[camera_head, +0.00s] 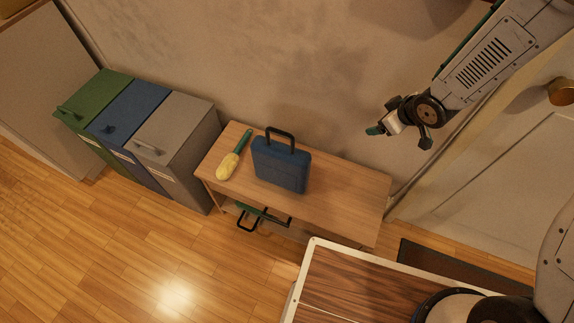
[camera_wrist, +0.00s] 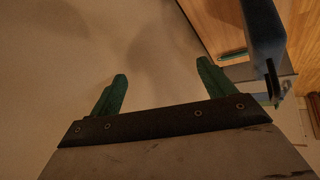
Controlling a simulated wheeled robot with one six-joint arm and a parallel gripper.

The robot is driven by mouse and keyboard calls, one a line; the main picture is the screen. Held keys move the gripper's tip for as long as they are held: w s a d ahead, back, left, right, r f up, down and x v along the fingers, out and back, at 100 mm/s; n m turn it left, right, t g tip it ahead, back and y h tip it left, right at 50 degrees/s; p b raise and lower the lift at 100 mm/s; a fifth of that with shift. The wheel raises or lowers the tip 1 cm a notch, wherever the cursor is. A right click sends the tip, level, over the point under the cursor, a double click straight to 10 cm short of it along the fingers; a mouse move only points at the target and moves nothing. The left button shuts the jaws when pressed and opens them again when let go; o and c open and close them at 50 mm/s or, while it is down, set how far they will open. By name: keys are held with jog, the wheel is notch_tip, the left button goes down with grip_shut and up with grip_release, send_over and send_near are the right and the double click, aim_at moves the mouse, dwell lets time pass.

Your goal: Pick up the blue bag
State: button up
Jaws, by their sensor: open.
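The blue bag (camera_head: 280,166) is a boxy case with a black handle on top. It stands upright on a small wooden table (camera_head: 345,198) against the wall. My gripper (camera_head: 400,131) is up and to the right of the bag in the head view, apart from it, near the wall. In the wrist view, the two green fingers of my gripper (camera_wrist: 162,85) are spread with nothing between them. The blue bag (camera_wrist: 264,35) shows at the upper right of that view, partly cut off, with its dark handle pointing down.
A duster with a green handle and yellow head (camera_head: 231,161) lies left of the bag. A green item with black handles (camera_head: 250,218) is below the tabletop. Green, blue and grey bins (camera_head: 178,135) stand at left. A door (camera_head: 500,160) is at right. Floor is clear at lower left.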

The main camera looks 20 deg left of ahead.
jog(key=s+a+f+n+g+y, duration=0.2)
jog(key=s+a+f+y, duration=0.15)
jog(key=a+f, duration=0.4)
jog(key=n+g+y, duration=0.2)
jog(key=n+y, duration=0.1)
jog(key=y, duration=0.3)
send_near(295, 155)
jog(key=a+f, duration=0.1)
jog(key=w+f, duration=0.1)
jog(key=shift+a+f+h, duration=0.25)
jog(key=shift+a+f, duration=0.1)
jog(key=shift+f, duration=0.05)
jog(key=shift+a+r, duration=0.25)
jog(key=shift+r, duration=0.05)
jog(key=x, duration=0.7)
jog(key=shift+s+a, duration=0.15)
jog(key=shift+a, duration=0.25)
jog(key=c, duration=1.7)
